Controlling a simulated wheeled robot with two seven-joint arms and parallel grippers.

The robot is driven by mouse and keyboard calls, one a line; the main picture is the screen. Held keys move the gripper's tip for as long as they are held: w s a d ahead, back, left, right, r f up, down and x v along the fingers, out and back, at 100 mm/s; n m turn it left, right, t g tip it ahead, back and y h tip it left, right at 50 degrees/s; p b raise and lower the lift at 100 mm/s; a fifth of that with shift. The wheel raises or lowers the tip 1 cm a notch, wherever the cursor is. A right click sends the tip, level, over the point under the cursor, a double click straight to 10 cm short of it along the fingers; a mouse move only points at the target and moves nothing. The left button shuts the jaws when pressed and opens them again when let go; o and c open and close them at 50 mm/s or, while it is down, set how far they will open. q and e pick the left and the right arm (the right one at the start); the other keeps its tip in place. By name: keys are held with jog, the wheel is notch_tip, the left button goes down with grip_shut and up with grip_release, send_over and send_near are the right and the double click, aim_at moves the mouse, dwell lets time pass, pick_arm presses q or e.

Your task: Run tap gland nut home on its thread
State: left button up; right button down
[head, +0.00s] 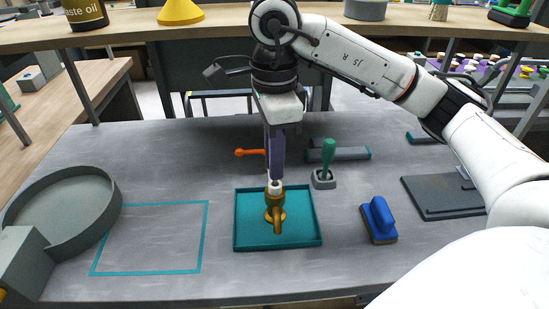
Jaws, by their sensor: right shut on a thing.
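A brass tap (276,213) stands upright in a teal tray (242,240) at the middle of the bench. My right gripper (275,180) points straight down over the tap and is shut on this nut. Its fingers hide part of the nut, and I cannot tell how far the nut is down on the thread. My left gripper is not in view.
An orange-handled tool (247,153) lies behind the tray. A green-handled tool (328,154) stands in a grey holder, near a blue brush (379,219). A round grey tray (68,202) is at left. The teal-outlined area (155,240) is empty.

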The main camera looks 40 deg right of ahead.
jog(key=shift+f, duration=0.2)
jog(key=shift+f+b, duration=0.8)
jog(key=shift+b, duration=0.05)
jog(key=shift+r, duration=0.1)
